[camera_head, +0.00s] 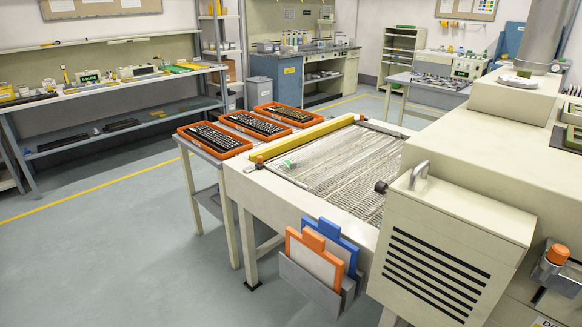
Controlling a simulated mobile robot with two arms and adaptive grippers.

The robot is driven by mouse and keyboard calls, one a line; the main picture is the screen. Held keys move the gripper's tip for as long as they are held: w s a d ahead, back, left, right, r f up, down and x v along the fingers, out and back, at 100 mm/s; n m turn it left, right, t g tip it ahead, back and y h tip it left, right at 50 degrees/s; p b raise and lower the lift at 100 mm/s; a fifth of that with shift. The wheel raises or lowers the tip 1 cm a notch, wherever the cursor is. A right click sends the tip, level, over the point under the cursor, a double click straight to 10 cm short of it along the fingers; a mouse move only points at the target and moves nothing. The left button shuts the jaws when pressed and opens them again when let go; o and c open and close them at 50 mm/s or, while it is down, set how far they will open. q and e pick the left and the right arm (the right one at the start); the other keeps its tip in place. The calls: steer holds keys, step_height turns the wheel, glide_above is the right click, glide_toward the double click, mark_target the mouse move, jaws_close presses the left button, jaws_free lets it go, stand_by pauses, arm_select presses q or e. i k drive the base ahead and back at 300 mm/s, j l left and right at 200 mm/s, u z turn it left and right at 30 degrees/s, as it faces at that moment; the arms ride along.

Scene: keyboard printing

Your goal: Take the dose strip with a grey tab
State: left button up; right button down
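I cannot make out a dose strip with a grey tab in the head view. A small pale piece with a green end (289,164) lies at the left end of the conveyor's mesh belt (345,165), too small to identify. Another small item with a green mark (524,74) is on top of the cream machine at the right, and its kind is unclear. Neither of my grippers is in view.
The cream machine (460,150) fills the right side. A grey holder (308,284) with orange (315,262) and blue (334,238) frames hangs on the conveyor's near side. Orange trays with keyboards (213,138) stand behind. A long bench (110,88) is at left; floor (110,240) is clear.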

mark_target(293, 166)
steer(key=i+j+z, duration=0.15)
steer(key=i+j, duration=0.65)
